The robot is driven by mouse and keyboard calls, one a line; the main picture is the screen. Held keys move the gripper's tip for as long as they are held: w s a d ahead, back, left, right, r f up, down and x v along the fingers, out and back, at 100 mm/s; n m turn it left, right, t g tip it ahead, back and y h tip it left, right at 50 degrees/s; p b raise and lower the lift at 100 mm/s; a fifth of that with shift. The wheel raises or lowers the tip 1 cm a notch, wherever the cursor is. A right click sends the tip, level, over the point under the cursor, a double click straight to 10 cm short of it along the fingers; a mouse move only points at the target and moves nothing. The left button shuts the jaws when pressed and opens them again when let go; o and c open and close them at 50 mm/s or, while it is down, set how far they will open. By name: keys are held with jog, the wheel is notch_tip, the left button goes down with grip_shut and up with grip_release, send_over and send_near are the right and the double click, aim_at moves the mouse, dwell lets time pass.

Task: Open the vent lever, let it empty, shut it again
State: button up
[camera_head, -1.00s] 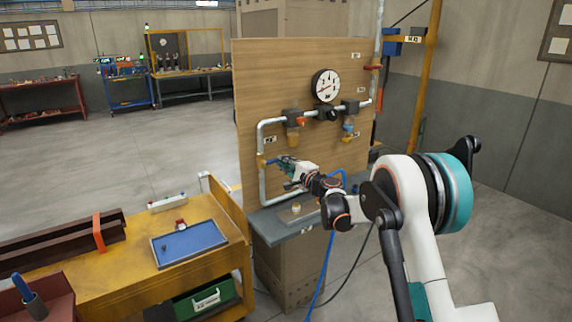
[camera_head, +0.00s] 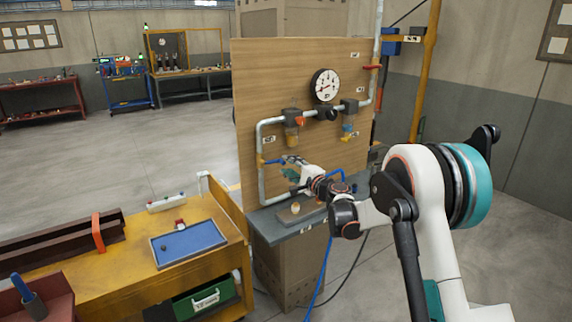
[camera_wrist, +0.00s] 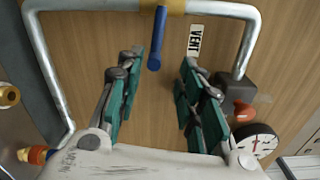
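The blue vent lever (camera_wrist: 155,45) sticks out at a right angle from its brass valve on the pipe (camera_wrist: 90,5), beside a VENT label (camera_wrist: 195,38). In the head view the lever (camera_head: 273,161) points right from the upright pipe at the panel's lower left. My gripper (camera_wrist: 161,62) is open, its teal fingers apart, with the lever's free end in view between the fingertips. No contact shows; the depth between them is hard to tell. In the head view my gripper (camera_head: 287,168) is just right of the lever. The round gauge (camera_head: 325,83) is above; its reading is too small to tell.
The wooden panel (camera_head: 285,65) carries bent pipe and other valves. A red-orange knob (camera_wrist: 243,111) is right of my fingers in the wrist view. A grey shelf (camera_head: 268,228) lies below my gripper. A yellow bench (camera_head: 110,275) with a blue tray (camera_head: 190,241) stands left.

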jog(key=v, duration=0.8)
jog(key=shift+s+d, duration=0.1)
jog(key=shift+c, duration=0.4)
